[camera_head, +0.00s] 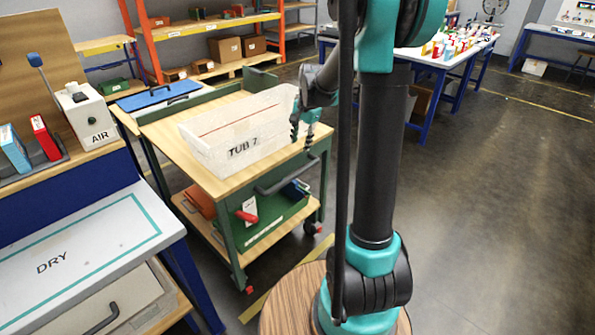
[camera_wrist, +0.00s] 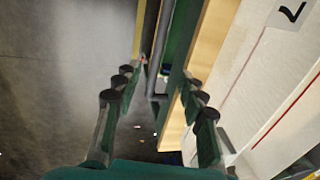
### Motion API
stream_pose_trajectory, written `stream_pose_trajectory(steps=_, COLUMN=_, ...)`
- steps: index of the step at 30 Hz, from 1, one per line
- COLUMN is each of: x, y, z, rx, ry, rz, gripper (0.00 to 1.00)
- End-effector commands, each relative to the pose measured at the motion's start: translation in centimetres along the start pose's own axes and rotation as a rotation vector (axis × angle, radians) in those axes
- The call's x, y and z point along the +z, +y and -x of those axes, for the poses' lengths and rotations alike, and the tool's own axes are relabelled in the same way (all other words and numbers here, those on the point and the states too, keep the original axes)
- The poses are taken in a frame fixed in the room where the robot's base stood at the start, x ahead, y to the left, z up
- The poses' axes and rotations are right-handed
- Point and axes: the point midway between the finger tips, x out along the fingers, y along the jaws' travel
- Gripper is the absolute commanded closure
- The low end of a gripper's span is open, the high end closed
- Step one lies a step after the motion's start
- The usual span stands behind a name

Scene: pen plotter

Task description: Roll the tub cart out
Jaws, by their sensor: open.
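The tub cart (camera_head: 165,150) has a green frame, a wooden top and a wooden lower shelf. A white tub (camera_head: 215,160) marked TUB 7 stands on its top; its wall also shows in the wrist view (camera_wrist: 265,80). A dark bar handle (camera_head: 285,178) runs along the cart's near end. My gripper (camera_head: 302,143) is open, above the handle's right end, beside the tub. In the wrist view, the handle (camera_wrist: 160,45) lies lengthwise between my open fingers (camera_wrist: 163,70), apart from both; how deep it sits is unclear.
A bench with a DRY mat (camera_head: 60,262) and an AIR box (camera_head: 88,115) stands close left of the cart. Orange shelving (camera_head: 150,50) is behind. A blue-legged table (camera_head: 437,65) stands at the back right. The floor (camera_head: 500,200) on the right is clear.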

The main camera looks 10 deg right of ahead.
Motion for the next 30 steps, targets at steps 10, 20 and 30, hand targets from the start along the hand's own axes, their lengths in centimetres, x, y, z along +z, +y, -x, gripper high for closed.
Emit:
stream_pose_trajectory(steps=10, x=0.0, y=0.0, z=-6.5, rx=-0.001, ry=0.001, rz=0.003, gripper=0.59)
stream_pose_trajectory(steps=20, x=0.0, y=0.0, z=-12.3, rx=-0.001, ry=0.001, rz=0.003, gripper=0.59)
stream_pose_trajectory(steps=30, x=0.0, y=0.0, z=-15.8, rx=-0.001, ry=0.001, rz=0.003, gripper=0.59)
